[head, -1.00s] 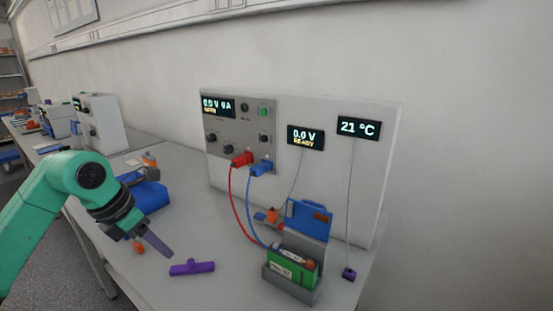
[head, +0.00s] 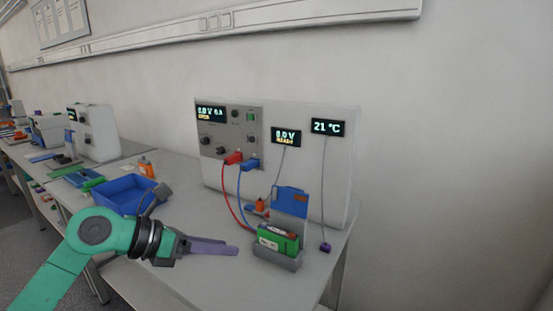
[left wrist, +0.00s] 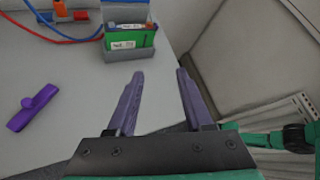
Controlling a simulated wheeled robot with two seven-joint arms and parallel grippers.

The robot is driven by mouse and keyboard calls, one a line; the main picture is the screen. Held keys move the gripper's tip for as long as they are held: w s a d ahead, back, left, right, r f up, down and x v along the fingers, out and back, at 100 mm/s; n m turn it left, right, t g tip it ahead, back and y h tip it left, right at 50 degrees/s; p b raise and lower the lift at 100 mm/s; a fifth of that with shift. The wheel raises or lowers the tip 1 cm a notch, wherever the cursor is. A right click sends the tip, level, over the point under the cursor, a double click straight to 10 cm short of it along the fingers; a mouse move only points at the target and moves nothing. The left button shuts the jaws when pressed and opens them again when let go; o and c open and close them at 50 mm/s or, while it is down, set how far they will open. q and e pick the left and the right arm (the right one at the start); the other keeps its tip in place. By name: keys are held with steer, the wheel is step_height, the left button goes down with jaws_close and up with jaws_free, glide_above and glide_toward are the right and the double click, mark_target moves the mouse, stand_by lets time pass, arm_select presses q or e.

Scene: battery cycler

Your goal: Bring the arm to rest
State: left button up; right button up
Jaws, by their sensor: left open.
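My left gripper (head: 232,248) is over the front of the bench, its purple-grey fingers pointing right toward the battery holder. In the left wrist view, my left gripper (left wrist: 160,74) shows two spread fingers with nothing between them. The green battery (head: 278,238) sits in a grey holder (head: 276,259), apart from the fingers; the battery also shows in the left wrist view (left wrist: 130,41). A purple handled piece (left wrist: 34,108) lies on the bench to the left of the fingers; in the head view I cannot make it out. My right gripper is not in view.
The cycler panel (head: 229,131) stands behind, with a red cable (head: 229,203) and a blue cable (head: 241,205) running down toward the battery. A blue tray (head: 128,194) stands left. The bench's right edge is close to the holder. A purple sensor block (head: 325,247) lies at right.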

arm_select(q)
steer(key=d+r+n+t+h, duration=0.4)
steer(key=r+n+t+h, duration=0.25)
steer(key=r+n, duration=0.2)
steer(key=w+a+f+n+t+y, duration=0.25)
steer(key=a+n+t+y, duration=0.75)
steer(key=n, duration=0.6)
steer(key=a+f+n+g+y, duration=0.3)
steer(key=a+f+n+y, duration=0.1)
steer(key=f+n, duration=0.25)
steer(key=a+f+n+g+y, duration=0.3)
steer(key=a+f+n+y, duration=0.15)
steer(key=f, duration=0.25)
steer(key=s+d+f+n+g+h, duration=0.25)
steer(key=s+f+n+g, duration=0.35)
steer(key=s+f+g, duration=1.15)
steer(key=s+f+t, duration=0.2)
steer(key=s+f, duration=0.1)
steer(key=f, duration=1.1)
steer(key=s+f+t, duration=0.1)
steer(key=s+f, duration=0.3)
steer(key=f, duration=1)
steer(key=s+a+f+g, duration=0.1)
steer(key=s+a+f, duration=0.1)
steer(key=s+f, duration=1.1)
steer(key=s+y, duration=0.1)
steer(key=s, duration=0.2)
steer(key=shift+a+f+m, duration=0.2)
steer(key=shift+f+m, duration=0.15)
